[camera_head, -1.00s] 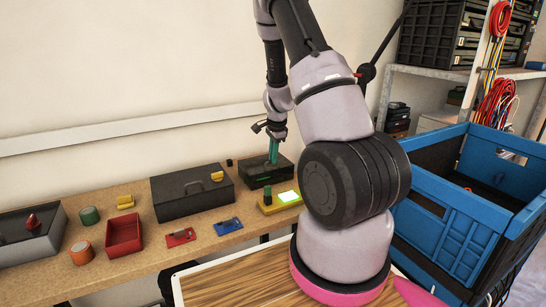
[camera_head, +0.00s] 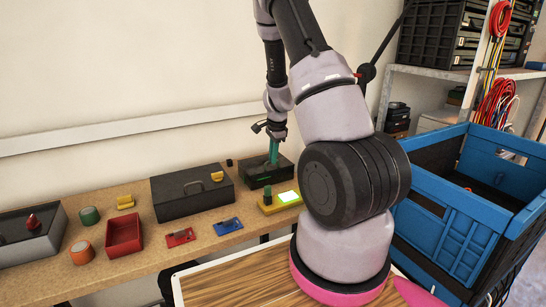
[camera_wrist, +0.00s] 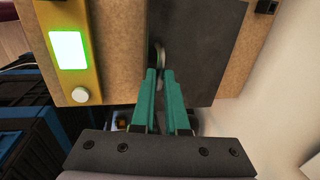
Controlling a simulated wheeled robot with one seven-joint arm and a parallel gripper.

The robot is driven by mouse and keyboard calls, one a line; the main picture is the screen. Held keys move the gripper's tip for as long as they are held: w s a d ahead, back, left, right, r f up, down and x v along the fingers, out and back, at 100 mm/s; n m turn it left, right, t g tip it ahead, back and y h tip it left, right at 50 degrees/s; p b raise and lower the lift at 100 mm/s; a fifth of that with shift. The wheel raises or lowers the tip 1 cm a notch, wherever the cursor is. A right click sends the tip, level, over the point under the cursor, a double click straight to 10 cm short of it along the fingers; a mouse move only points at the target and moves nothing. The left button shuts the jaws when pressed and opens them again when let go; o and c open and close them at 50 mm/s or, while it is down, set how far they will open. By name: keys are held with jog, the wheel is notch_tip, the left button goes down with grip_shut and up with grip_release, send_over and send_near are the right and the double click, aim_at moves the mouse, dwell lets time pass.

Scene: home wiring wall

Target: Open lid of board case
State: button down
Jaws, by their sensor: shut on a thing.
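A small dark case (camera_head: 258,176) stands at the right end of the workbench, and its lid looks down. In the wrist view its flat dark lid (camera_wrist: 205,45) fills the upper middle. My gripper (camera_head: 273,163) comes down over this case with its teal fingers. In the wrist view my gripper (camera_wrist: 159,72) is shut on a small rounded handle (camera_wrist: 160,55) at the lid's edge. The fingertips hide part of the handle.
A yellow device with a lit green-white screen (camera_head: 287,197) lies just in front of the case. A blue crate (camera_head: 440,232) stands at the right.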

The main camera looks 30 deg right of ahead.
aim_at(268, 165)
jog(key=shift+r, duration=0.1)
jog(key=shift+w+a+r+g, duration=0.1)
jog(key=shift+w+r+g, duration=0.35)
jog(key=shift+r+g, duration=0.15)
jog(key=shift+w+r+g, duration=0.4)
jog(key=shift+r+g, duration=0.2)
jog(key=shift+w+a+r, duration=0.1)
jog(key=shift+w+r, duration=1.65)
jog(key=shift+r, duration=0.05)
jog(key=c, duration=0.9)
grip_release()
jog(key=shift+w+f, duration=0.1)
jog(key=shift+w, duration=0.05)
